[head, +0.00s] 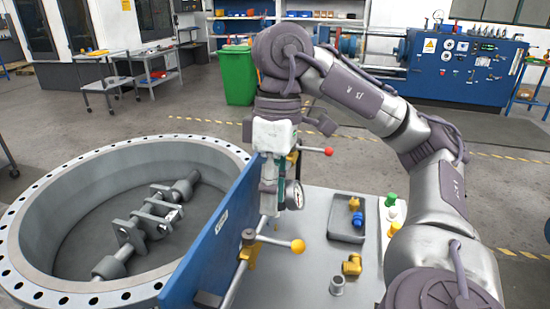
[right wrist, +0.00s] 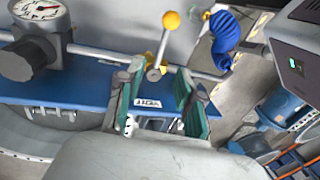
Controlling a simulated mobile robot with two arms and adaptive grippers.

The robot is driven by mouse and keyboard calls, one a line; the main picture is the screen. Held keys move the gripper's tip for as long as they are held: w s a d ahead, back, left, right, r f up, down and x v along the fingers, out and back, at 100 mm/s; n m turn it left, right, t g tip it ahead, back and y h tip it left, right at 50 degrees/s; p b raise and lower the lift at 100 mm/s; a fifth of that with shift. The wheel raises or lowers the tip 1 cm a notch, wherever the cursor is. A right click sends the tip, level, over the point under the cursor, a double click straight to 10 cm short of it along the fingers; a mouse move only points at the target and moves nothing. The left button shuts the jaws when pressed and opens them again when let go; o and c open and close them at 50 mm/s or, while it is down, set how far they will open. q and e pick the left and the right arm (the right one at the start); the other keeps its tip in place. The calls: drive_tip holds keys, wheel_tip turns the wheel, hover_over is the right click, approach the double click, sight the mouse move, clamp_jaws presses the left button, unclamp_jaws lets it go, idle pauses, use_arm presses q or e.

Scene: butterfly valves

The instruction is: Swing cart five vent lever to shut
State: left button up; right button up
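A lever with a yellow ball end (head: 298,246) sticks out to the right from a brass-coloured valve on the pipe along the blue panel (head: 215,240). In the right wrist view the yellow ball lever (right wrist: 163,40) rises from its pivot just beyond the gap between my fingers. A small label (right wrist: 149,103) shows on the panel, too small to read surely. My right gripper (head: 268,205) points down above the panel, behind the lever; its green-padded fingers (right wrist: 155,88) are apart with nothing between them. My left gripper is not in view. No cart number is readable.
A lever with a red ball (head: 328,151) and a dial gauge (head: 297,195) are close to my right gripper. A grey tray (head: 348,219) with fittings lies on the cart top. A large flanged ring (head: 60,290) stands left.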

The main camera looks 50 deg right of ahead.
drive_tip(key=shift+w+d+r, duration=0.1)
drive_tip(key=shift+d+r, duration=0.05)
drive_tip(key=shift+r, duration=0.75)
drive_tip(key=shift+w+d+r, duration=0.1)
drive_tip(key=shift+d+r, duration=0.1)
drive_tip(key=shift+r, duration=0.7)
drive_tip(key=shift+d+r, duration=0.15)
drive_tip(key=shift+r, duration=0.75)
